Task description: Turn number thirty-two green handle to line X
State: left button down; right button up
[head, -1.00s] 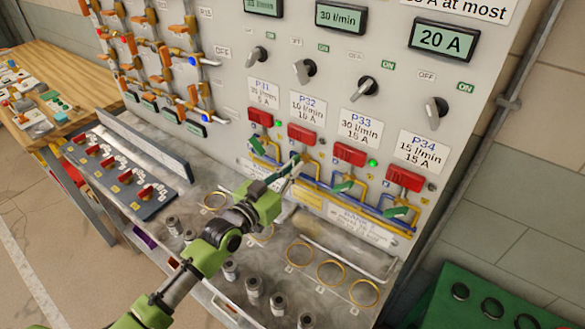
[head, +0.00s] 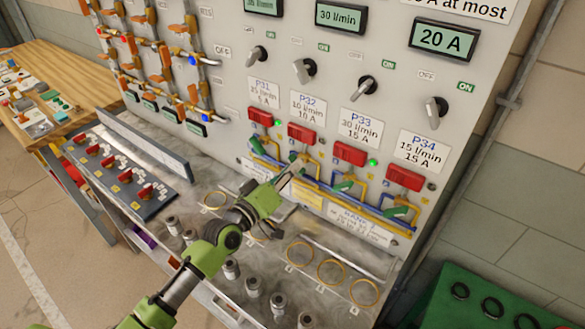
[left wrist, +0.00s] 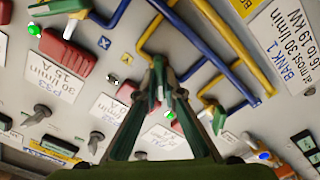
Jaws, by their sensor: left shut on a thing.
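The P32 label (head: 308,105) is on the upright panel, with a red block (head: 301,134) below it. My left gripper (head: 300,163) reaches up to the pipes below that block. Its fingers are shut on the small green P32 handle, which they largely hide in the head view. In the left wrist view the fingers (left wrist: 160,78) come together at the handle among blue and yellow pipes. The handle's exact angle and its line marks are too small or covered to read. My right gripper is in neither view.
Other green handles sit close by under P31 (head: 257,147), P33 (head: 343,185) and P34 (head: 394,211). Blue and yellow pipes run around them. A grey ledge below holds brass rings (head: 332,273) and several metal cylinders (head: 278,304). A switch box (head: 120,170) stands at left.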

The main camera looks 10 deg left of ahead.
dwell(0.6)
pick_arm(q)
jog(key=c, duration=2.2)
grip_release()
jog(key=shift+o, duration=0.2)
jog(key=v, duration=1.2)
